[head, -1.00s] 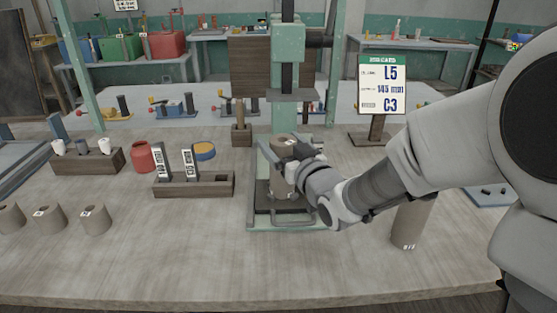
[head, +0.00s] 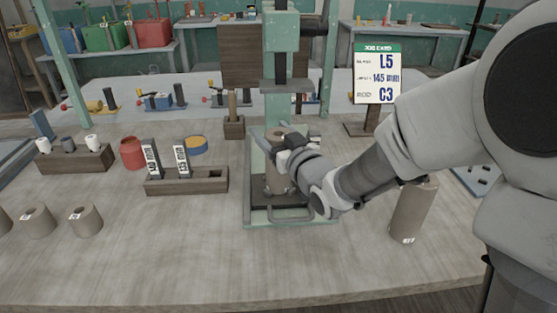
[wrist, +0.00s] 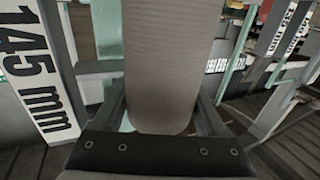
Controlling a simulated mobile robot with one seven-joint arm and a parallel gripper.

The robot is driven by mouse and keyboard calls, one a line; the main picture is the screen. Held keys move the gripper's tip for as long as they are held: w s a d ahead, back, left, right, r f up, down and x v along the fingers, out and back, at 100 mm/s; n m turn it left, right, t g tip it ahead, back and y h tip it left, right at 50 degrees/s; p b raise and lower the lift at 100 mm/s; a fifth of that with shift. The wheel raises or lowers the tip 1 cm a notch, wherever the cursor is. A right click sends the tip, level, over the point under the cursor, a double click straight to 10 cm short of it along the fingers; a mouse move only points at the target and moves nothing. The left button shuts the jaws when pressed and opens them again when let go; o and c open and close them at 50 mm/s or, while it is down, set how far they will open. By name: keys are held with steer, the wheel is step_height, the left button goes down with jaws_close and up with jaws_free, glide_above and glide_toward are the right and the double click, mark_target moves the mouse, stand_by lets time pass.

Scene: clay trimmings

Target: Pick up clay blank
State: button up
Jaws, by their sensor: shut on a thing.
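The clay blank is a grey-brown upright cylinder (head: 275,184) inside the green press frame (head: 250,207) in the head view. My gripper (head: 284,146) is at its upper part, shut on it. In the wrist view the blank (wrist: 165,65) stands large between my fingers, with its rounded end near the dark gripper body. The fingers partly hide the blank in the head view. I cannot tell whether its base touches the press floor.
Right of the press stands a taller clay cylinder (head: 412,213), close under my arm. Left are a wooden holder with labelled upright pieces (head: 187,183), a red jar (head: 132,153) and several short hollow clay pieces (head: 86,221). The job card (head: 377,75) stands behind. The front bench is clear.

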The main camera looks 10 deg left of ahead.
jaws_close()
steer(key=shift+r, duration=0.1)
